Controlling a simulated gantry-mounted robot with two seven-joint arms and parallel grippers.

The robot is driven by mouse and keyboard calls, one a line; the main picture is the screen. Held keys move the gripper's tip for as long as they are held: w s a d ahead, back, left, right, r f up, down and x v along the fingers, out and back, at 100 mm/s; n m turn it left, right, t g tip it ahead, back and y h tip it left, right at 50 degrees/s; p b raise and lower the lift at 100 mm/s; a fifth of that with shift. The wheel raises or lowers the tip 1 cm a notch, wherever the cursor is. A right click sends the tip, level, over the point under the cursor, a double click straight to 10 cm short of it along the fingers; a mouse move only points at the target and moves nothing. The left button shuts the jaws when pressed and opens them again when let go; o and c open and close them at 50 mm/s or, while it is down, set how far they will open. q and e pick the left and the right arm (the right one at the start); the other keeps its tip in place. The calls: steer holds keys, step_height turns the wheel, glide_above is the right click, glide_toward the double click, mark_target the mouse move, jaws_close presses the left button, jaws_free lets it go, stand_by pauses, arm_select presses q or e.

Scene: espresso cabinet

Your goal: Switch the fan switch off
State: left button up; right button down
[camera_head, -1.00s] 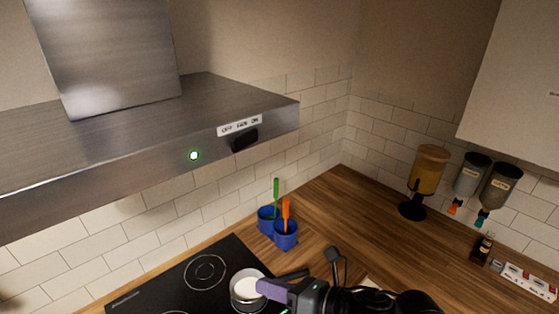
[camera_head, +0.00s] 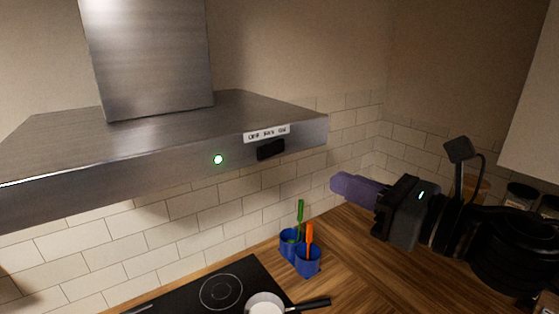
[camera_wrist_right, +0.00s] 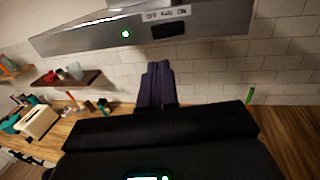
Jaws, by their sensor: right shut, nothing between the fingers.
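The fan switch (camera_head: 271,149) is a black rocker on the front edge of the steel range hood (camera_head: 150,165), under a white label (camera_head: 267,133) reading OFF FAN ON. A green light (camera_head: 218,159) glows to its left. My right gripper (camera_head: 337,184) has purple fingers, shut and empty, to the right of the switch and a little lower, apart from it. In the right wrist view, the shut fingers (camera_wrist_right: 157,68) point toward the hood, and the switch (camera_wrist_right: 168,29) shows beyond their tips. My left gripper is not in view.
Below the hood are a black cooktop (camera_head: 190,297), a white-filled pan (camera_head: 266,304) and blue cups (camera_head: 307,262) holding green and orange utensils. Dispensers (camera_head: 519,195) stand behind my right arm. Shelves (camera_wrist_right: 66,80) show at left in the wrist view. Space between gripper and switch looks clear.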

mark_target(266, 154)
steer(key=shift+a, duration=0.1)
steer(key=p+x, duration=0.5)
steer(key=x, duration=0.8)
steer(key=shift+p, duration=0.3)
steer(key=shift+w+a, duration=0.35)
steer(key=shift+w, duration=0.05)
steer(key=shift+f, duration=0.1)
